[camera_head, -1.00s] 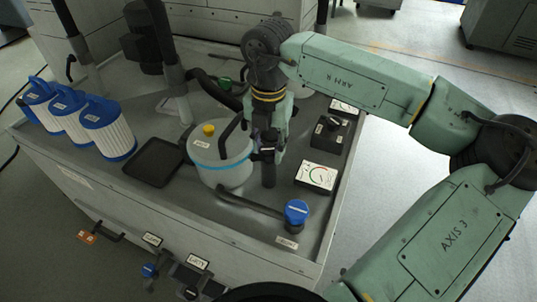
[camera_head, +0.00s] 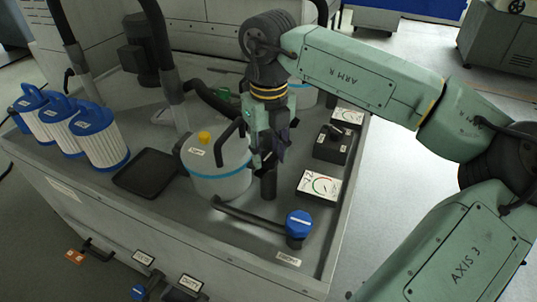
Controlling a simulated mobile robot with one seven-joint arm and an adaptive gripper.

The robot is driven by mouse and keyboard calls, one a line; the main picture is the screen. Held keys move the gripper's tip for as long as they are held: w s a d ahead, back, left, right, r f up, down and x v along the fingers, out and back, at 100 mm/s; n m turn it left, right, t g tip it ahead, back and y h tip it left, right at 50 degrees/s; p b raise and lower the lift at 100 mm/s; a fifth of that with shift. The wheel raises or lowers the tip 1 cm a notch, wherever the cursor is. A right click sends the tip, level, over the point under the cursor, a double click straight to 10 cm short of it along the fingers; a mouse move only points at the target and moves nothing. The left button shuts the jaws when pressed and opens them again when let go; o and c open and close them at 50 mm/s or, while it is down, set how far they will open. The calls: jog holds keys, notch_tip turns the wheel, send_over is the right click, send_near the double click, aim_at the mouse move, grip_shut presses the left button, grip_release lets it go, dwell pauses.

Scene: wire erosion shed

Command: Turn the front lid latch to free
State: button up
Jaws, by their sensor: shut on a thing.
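The front canister (camera_head: 217,178) is white with a blue band, a yellow cap (camera_head: 204,136) on its lid (camera_head: 212,153) and a dark curved handle. My gripper (camera_head: 267,160) points down at the right rim of this canister. Its dark fingers are shut on the front lid latch, which they and the wrist mostly hide. I cannot read the latch's angle. A dark upright post (camera_head: 269,185) stands just below the fingers.
A blue-topped valve (camera_head: 298,222) on a dark pipe, a dial gauge (camera_head: 319,186) and a switch box (camera_head: 332,145) stand close by on the right. A black tray (camera_head: 150,173) and several blue-and-white filters (camera_head: 99,138) are on the left. A second canister (camera_head: 303,95) is behind.

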aim_at(269, 156)
jog(key=shift+n, duration=0.9)
jog(key=o, duration=1.2)
jog(key=shift+c, duration=0.2)
notch_tip(269, 156, up, 12)
